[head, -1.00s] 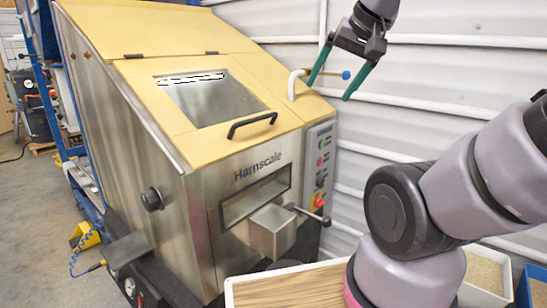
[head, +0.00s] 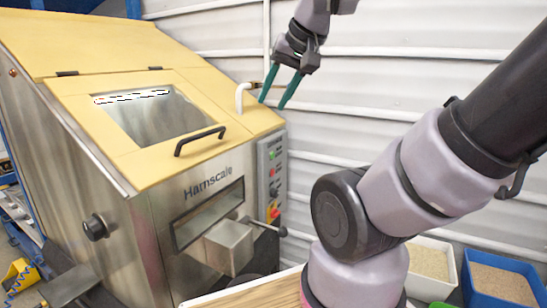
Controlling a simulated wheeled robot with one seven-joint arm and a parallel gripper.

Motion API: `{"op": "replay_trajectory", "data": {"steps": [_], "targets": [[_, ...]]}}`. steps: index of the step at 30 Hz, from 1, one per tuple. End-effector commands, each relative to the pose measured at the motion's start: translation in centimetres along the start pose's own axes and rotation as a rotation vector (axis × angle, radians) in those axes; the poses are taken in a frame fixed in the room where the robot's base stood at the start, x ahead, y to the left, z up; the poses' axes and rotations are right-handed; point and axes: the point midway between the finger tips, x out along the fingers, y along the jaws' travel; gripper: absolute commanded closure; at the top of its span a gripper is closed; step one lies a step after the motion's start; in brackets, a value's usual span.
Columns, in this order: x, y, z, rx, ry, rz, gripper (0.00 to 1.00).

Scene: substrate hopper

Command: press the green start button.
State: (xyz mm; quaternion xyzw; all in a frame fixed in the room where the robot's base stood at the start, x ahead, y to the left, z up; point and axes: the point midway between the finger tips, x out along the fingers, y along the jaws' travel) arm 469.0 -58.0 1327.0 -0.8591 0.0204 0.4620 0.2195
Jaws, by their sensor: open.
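The green start button (head: 271,155) is a small round dot high on the grey control panel (head: 270,185), at the right end of the machine's front. My gripper (head: 272,104) is in the air above the panel, its two green fingers open and pointing down. Nothing is between the fingers. The fingertips look clear of the panel and the yellow hood. The exact depth between fingertips and button cannot be told.
A red button (head: 272,172) and a larger red knob (head: 275,212) sit below on the panel. A white bent pipe (head: 241,98) rises left of my fingers. A black-knobbed lever (head: 281,231) juts out below. Bins (head: 428,288) stand at lower right.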

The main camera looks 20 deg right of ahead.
Motion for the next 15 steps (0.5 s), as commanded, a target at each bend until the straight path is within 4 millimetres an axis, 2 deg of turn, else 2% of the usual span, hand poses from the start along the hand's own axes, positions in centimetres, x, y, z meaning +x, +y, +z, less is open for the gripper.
{"op": "replay_trajectory", "data": {"steps": [1,2,3,15], "targets": [[0.0,0.0,0.0,0.0,0.0,0.0,0.82],[0.0,0.0,0.0,0.0,0.0,0.0,0.93],[0.0,0.0,0.0,0.0,0.0,0.0,1.0],[0.0,0.0,0.0,0.0,0.0,0.0,1.0]]}}
